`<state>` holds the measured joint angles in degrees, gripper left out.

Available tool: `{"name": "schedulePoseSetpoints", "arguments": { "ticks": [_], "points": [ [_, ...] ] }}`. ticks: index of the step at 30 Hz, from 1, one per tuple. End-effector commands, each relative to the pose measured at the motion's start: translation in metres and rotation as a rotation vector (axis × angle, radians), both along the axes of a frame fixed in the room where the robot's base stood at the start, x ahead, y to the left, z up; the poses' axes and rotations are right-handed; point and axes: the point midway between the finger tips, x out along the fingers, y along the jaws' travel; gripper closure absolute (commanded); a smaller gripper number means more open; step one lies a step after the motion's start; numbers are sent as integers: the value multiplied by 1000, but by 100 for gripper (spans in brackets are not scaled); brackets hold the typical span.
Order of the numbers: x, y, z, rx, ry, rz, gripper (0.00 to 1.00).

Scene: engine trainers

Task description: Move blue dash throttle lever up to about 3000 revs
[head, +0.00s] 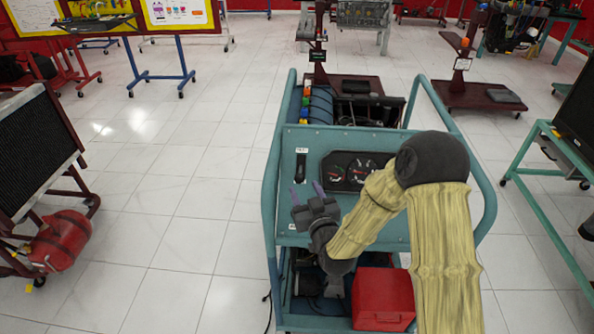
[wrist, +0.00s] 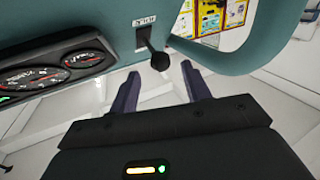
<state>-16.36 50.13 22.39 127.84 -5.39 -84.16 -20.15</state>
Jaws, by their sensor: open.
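The blue-green dash panel (head: 400,232) is on the engine trainer in front of me. Its throttle lever (head: 300,167) is a dark lever under a small white label, left of the gauges. In the wrist view, the lever's round black knob (wrist: 159,61) sticks out from the panel below the label plate. My gripper (head: 308,193) is open and empty, just below the lever in the head view. In the wrist view, its two purple fingers (wrist: 160,72) stand apart with the knob between their tips in the picture. I see no clear contact.
The gauge cluster (head: 352,170) is right of the lever; its needles are too small to read surely. Blue-green frame tubes (head: 272,190) border the panel. A red box (head: 383,298) sits below. Open tiled floor (head: 190,240) lies left of the trainer.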

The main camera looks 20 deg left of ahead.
Motion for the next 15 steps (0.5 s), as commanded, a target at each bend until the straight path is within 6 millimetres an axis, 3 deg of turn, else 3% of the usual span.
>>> {"name": "schedulePoseSetpoints", "arguments": {
  "ticks": [15],
  "points": [
    [58,44,0,1,1,0,52]
  ]
}}
